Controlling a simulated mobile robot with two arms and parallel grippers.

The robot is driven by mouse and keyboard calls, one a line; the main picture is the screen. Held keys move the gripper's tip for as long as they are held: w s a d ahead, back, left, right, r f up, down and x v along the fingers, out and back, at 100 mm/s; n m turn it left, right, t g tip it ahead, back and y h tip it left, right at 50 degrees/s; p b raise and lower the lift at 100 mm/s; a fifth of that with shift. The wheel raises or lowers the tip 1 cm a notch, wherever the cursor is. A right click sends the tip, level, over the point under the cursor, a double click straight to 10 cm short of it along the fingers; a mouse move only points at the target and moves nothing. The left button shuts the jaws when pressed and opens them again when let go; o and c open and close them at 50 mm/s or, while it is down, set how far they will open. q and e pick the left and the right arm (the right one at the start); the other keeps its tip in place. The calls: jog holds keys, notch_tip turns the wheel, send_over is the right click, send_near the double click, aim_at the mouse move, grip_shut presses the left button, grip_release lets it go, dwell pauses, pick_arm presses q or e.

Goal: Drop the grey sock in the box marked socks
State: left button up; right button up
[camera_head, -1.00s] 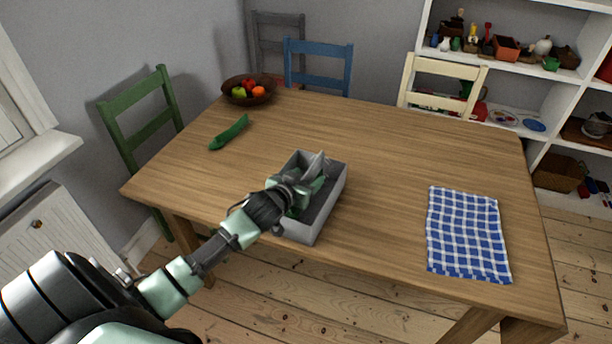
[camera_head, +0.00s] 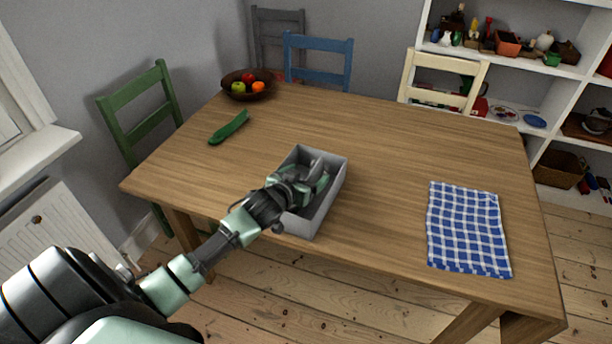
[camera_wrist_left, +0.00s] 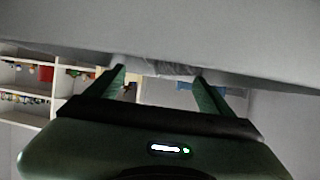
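The grey box (camera_head: 306,222) stands on the table near its front edge. My left gripper (camera_head: 312,178) reaches into the box from the front left, below rim height. A grey shape that looks like the sock (camera_head: 314,163) shows at its fingertips in the head view. In the left wrist view the two fingers (camera_wrist_left: 160,80) stand well apart. A pale, crumpled patch, likely the sock (camera_wrist_left: 168,68), lies between their tips against a grey surface. Its contact with the fingers is unclear. No marking on the box is readable. My right gripper is out of view.
The wooden table (camera_head: 390,150) is clear around the box. A fruit bowl (camera_head: 247,90) stands at the far corner, and a blue checked cloth (camera_head: 467,230) lies at the right. Chairs line the far sides.

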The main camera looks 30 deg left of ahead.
pick_arm(q)
jog(key=shift+s, duration=0.1)
jog(key=v, duration=0.7)
jog(key=shift+s+r, duration=0.15)
jog(key=shift+s, duration=0.15)
